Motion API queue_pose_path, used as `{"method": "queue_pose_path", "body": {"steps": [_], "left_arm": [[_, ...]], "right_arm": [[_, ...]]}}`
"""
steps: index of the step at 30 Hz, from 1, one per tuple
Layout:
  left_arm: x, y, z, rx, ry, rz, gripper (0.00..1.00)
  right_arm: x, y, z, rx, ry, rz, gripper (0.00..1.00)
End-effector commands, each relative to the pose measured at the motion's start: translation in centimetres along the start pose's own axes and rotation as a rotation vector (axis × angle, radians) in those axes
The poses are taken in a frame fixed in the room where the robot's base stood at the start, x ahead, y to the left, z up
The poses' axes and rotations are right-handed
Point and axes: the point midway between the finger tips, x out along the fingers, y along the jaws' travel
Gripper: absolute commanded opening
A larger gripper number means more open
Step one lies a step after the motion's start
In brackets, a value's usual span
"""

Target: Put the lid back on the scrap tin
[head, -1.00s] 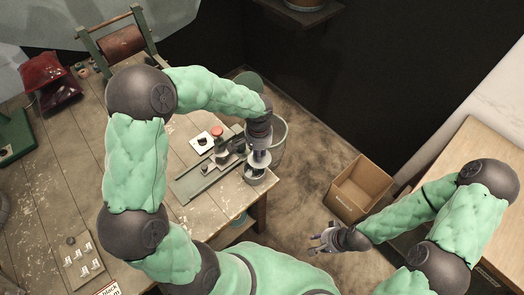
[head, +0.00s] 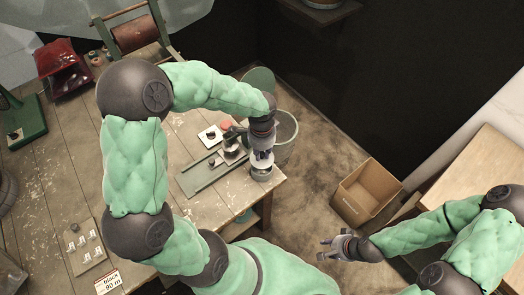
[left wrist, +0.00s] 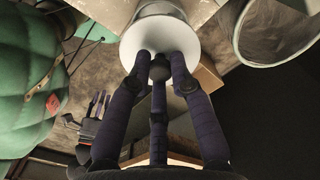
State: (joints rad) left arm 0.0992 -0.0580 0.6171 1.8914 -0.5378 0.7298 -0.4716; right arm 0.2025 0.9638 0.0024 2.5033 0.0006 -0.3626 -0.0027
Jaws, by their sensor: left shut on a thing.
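My left gripper (head: 262,152) is above the right corner of the workbench. Its fingers are shut on the dark knob (left wrist: 160,69) of a pale round lid (left wrist: 160,36), seen in the left wrist view. The small metal scrap tin (head: 261,175) stands upright on the bench corner, right below the gripper. In the left wrist view the lid covers most of what is under it. I cannot tell whether the lid touches the tin's rim. My right gripper (head: 332,244) is open and empty, out over the floor, well away from the tin.
A grey-green bin (head: 287,125) stands on the floor beside the bench, close to my left gripper. An open cardboard box (head: 366,193) is on the floor to the right.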

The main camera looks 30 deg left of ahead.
Motion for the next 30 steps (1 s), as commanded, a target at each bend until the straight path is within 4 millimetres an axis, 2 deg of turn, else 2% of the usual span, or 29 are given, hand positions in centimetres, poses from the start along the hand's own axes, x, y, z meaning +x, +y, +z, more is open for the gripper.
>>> {"method": "queue_pose_path", "body": {"steps": [1, 6, 15, 30], "left_arm": [[0.8, 0.0, 0.0, 0.0, 0.0, 0.0, 0.0], [2.2, 0.0, 0.0, -0.001, 0.0, 0.0, 0.0], [4.3, 0.0, 0.0, -0.001, 0.0, 0.0, 0.0], [4.5, 0.0, 0.0, -0.001, 0.0, 0.0, 0.0]], "right_arm": [[0.7, 0.2, 0.0, 0.0, 0.0, 0.0, 0.33], [1.8, 0.7, -0.1, 0.0, 0.0, 0.0, 0.33], [3.2, 1.1, -0.1, 0.0, 0.0, 0.0, 0.33], [3.3, 1.2, -0.1, 0.0, 0.0, 0.0, 0.33]]}}
